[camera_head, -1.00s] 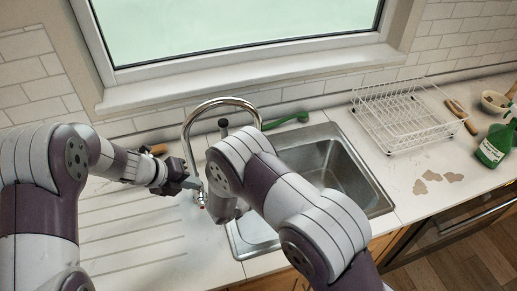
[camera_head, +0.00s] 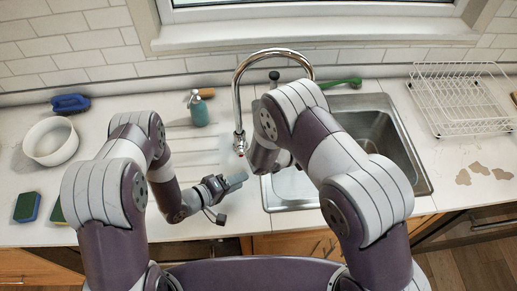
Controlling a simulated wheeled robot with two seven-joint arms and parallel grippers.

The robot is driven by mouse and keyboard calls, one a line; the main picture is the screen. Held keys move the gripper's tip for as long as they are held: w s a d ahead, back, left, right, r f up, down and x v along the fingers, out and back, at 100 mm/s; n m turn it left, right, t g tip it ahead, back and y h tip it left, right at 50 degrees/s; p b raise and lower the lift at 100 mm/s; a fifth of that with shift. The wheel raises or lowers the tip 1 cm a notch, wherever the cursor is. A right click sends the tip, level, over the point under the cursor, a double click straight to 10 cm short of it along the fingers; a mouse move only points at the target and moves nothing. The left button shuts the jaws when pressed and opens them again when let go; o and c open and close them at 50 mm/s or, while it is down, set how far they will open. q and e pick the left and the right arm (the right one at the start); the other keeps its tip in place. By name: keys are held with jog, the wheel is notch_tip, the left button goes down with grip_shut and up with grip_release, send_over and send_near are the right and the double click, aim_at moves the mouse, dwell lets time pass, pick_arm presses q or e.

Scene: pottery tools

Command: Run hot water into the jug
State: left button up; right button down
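The chrome tap (camera_head: 236,88) arches over the counter at the left edge of the sink (camera_head: 375,128). Its spout end has a small red mark, and a dark knob (camera_head: 273,75) stands near its base. I cannot pick out a jug for sure; one may be hidden behind my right arm. My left gripper (camera_head: 236,181) is over the front of the counter, below and left of the spout, apart from the tap. Its grey fingers look close together, but any gap is unclear. My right gripper is mostly hidden behind its own arm near the sink's left side.
A white round bowl (camera_head: 50,160), a blue brush (camera_head: 70,103), a sponge (camera_head: 27,207) and a teal bottle (camera_head: 199,112) stand on the left counter. A green brush (camera_head: 342,83) lies behind the sink. A white dish rack (camera_head: 460,105) and brown stains (camera_head: 479,168) are on the right.

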pick_arm(q)
jog(key=w+n+t, duration=0.1)
jog(key=n, duration=0.2)
jog(key=w+a+r+n+t, duration=0.1)
jog(key=n, duration=0.2)
jog(key=w+r+n+t, duration=0.1)
jog(key=n, duration=0.2)
jog(key=shift+a+r+n+y, duration=0.1)
jog(key=shift+a+n+y, duration=0.25)
jog(key=shift+n+y, duration=0.05)
jog(key=shift+n, duration=0.5)
jog(key=shift+w+d, duration=0.2)
jog(key=shift+d, duration=0.05)
jog(key=shift+n, duration=0.3)
jog(key=x, duration=1.1)
jog(key=shift+w+d, duration=0.1)
jog(key=shift+d, duration=0.1)
grip_shut()
